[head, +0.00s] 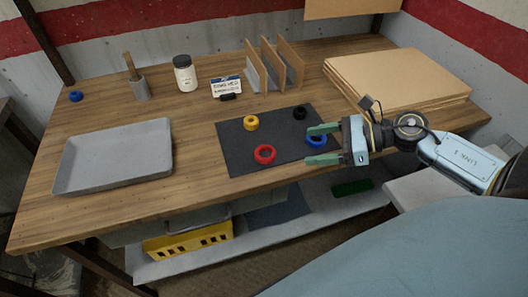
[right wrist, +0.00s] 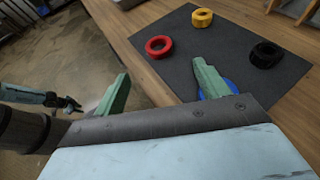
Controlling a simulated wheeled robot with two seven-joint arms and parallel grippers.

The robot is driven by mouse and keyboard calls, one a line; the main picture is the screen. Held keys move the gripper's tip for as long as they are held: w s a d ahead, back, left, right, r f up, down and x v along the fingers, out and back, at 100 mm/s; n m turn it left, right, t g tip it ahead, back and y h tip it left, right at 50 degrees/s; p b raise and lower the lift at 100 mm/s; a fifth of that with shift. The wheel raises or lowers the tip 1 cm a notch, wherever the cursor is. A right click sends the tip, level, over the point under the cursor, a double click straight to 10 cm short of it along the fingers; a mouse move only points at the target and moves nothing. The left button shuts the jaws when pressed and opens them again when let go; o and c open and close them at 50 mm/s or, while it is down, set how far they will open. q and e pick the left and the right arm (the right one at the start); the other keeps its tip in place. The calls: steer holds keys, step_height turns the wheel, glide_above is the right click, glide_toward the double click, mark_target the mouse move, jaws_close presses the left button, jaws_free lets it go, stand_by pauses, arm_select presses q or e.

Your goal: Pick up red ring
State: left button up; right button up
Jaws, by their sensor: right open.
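The red ring (head: 265,154) lies flat on the dark mat (head: 236,158), near its front edge. It also shows in the right wrist view (right wrist: 159,46), beyond the gap between my right gripper's fingers and touching neither. My right gripper (head: 322,145) is open and empty, at the mat's right side, with its green fingers pointing left toward the red ring. In the right wrist view its two fingers (right wrist: 160,90) are spread wide. One finger partly covers the blue ring (right wrist: 231,89).
A yellow ring (head: 251,123) and a black ring (head: 300,112) lie on the mat, with the blue ring under my right gripper. A grey tray (head: 66,167) stands at left. A jar (head: 185,73), a card holder (head: 227,87), upright dividers (head: 268,62) and cardboard sheets (head: 395,75) stand behind.

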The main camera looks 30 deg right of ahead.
mark_target(268, 152)
steer(key=x, duration=0.5)
steer(key=shift+w+a, duration=0.15)
steer(key=shift+x, duration=2.7)
steer(key=shift+f, duration=0.1)
steer(key=c, duration=1.1)
